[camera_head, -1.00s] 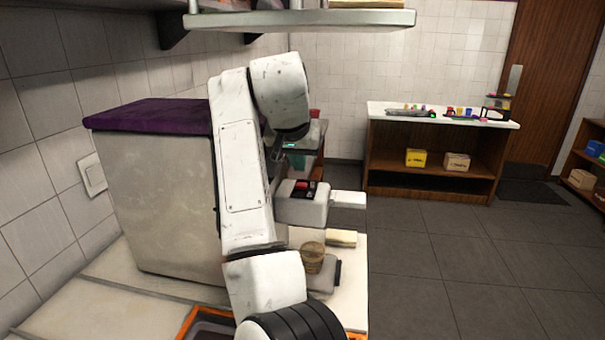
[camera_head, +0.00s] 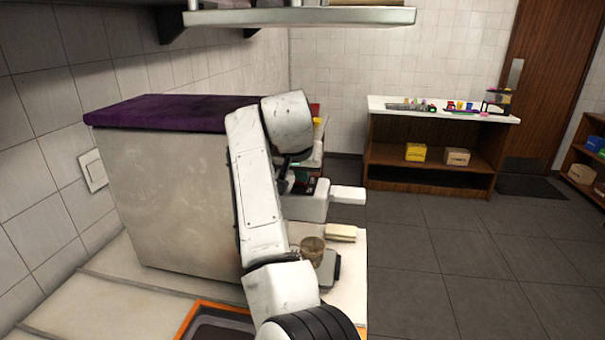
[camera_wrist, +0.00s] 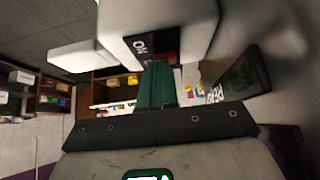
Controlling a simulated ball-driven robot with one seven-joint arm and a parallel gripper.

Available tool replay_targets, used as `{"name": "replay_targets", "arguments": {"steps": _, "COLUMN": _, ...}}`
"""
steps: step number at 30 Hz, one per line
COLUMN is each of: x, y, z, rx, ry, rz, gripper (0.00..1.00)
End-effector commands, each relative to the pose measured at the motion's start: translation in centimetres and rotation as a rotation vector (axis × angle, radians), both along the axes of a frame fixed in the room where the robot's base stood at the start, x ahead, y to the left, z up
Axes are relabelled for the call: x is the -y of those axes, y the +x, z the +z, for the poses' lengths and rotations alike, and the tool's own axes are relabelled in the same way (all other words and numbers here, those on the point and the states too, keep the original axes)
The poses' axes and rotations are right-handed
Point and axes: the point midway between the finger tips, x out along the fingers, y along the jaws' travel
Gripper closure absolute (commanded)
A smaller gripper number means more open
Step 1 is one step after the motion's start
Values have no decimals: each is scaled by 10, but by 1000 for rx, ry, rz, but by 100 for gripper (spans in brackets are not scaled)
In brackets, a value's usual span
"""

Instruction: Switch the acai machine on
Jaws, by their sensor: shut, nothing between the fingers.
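The acai machine (camera_head: 180,195) is a large grey box with a purple top, standing on the counter at the left in the head view. Its white front block (camera_head: 306,207) with a handle (camera_head: 348,195) juts out to the right. In the wrist view, a black switch panel marked "ON" (camera_wrist: 139,46) shows on that block, with a dark red part (camera_wrist: 174,54) beside it. My gripper (camera_wrist: 158,68) is shut and empty, its green fingers at the panel between the label and the red part. I cannot tell whether they touch. My arm mostly hides the gripper in the head view.
A cup (camera_head: 312,250) stands below the front block, on a grey base. An orange-rimmed tray (camera_head: 186,318) lies at the near counter edge. A shelf (camera_head: 300,17) hangs above. A dark screen (camera_wrist: 240,82) sits close right in the wrist view.

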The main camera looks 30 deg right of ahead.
Motion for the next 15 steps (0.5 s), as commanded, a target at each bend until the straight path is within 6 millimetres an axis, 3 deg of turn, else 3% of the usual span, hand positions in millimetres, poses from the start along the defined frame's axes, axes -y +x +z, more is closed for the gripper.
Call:
{"name": "replay_targets", "arguments": {"steps": 3, "x": 0, "y": 0, "z": -19, "rx": 67, "ry": -55, "rz": 0, "gripper": 100}}
{"name": "replay_targets", "arguments": {"steps": 5, "x": 1, "y": 0, "z": -8, "rx": 60, "ry": -46, "rz": -1, "gripper": 100}}
{"name": "replay_targets", "arguments": {"steps": 15, "x": -1, "y": -2, "z": -11, "rx": 59, "ry": -47, "rz": -1, "gripper": 100}}
